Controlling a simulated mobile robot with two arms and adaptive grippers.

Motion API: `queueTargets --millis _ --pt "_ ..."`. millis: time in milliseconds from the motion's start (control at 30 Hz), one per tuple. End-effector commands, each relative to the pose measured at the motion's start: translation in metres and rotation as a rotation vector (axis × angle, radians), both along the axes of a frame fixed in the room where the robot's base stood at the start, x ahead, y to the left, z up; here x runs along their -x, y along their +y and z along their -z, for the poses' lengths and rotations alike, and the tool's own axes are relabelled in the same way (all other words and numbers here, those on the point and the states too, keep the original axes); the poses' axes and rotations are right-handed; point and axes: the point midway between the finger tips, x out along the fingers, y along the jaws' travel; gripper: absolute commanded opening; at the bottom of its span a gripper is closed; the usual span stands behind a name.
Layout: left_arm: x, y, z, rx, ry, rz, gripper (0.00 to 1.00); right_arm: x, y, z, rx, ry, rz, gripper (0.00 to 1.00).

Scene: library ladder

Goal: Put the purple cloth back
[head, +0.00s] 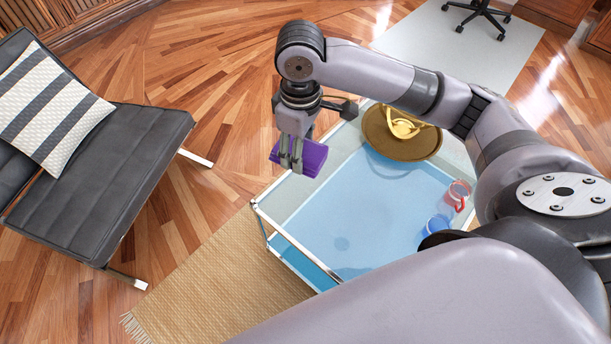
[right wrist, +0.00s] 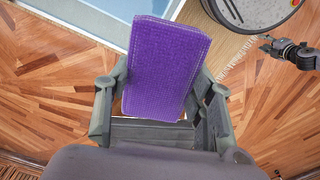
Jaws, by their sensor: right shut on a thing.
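The purple cloth (head: 314,158) is a folded, flat pad. My right gripper (head: 291,162) is shut on it and holds it in the air, near the left edge of the glass table (head: 257,206) in the head view. In the right wrist view the cloth (right wrist: 166,68) stands between the two fingers, with floor and the table's blue surface behind it. My left gripper (right wrist: 290,50) shows small at the right of the right wrist view; its jaws are too small to read. It is not seen in the head view.
A brown round piece (head: 378,139) with a gold object (head: 402,125) is at the table's far end. A red cup (head: 459,194) and a blue cup (head: 438,224) are at its right. A black lounge chair (head: 105,180) stands left. The table's middle is clear.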

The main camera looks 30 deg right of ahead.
Motion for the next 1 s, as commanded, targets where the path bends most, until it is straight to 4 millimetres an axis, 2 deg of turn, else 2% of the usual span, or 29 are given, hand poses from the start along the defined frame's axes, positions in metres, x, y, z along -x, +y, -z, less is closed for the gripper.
queueTargets --millis 33,200,400,500,767,867,1000 --pt "-0.009 -0.002 0.02 0.001 -0.009 -0.001 0.4 -0.007 -0.003 0.03 0.0 0.001 -0.073 0.19" --pt "-0.036 -0.006 0.039 0.004 -0.024 -0.005 0.4 -0.029 -0.013 0.084 0.003 -0.002 -0.362 0.19" --pt "-0.062 -0.01 0.051 0.006 -0.041 -0.009 0.4 -0.049 -0.026 0.138 0.01 -0.001 -0.67 0.19" --pt "-0.071 -0.011 0.053 0.006 -0.046 -0.01 0.4 -0.056 -0.031 0.157 0.012 0.002 -0.784 0.19" --pt "-0.083 -0.013 0.047 0.006 -0.056 -0.013 0.4 -0.062 -0.037 0.181 0.014 0.005 -0.913 0.19" --pt "-0.092 -0.015 0.036 0.008 -0.066 -0.014 0.4 -0.061 -0.037 0.201 0.014 0.008 -0.917 0.19" --pt "-0.108 -0.017 0.012 0.01 -0.083 -0.018 0.4 -0.061 -0.037 0.239 0.014 0.009 -0.917 0.19"
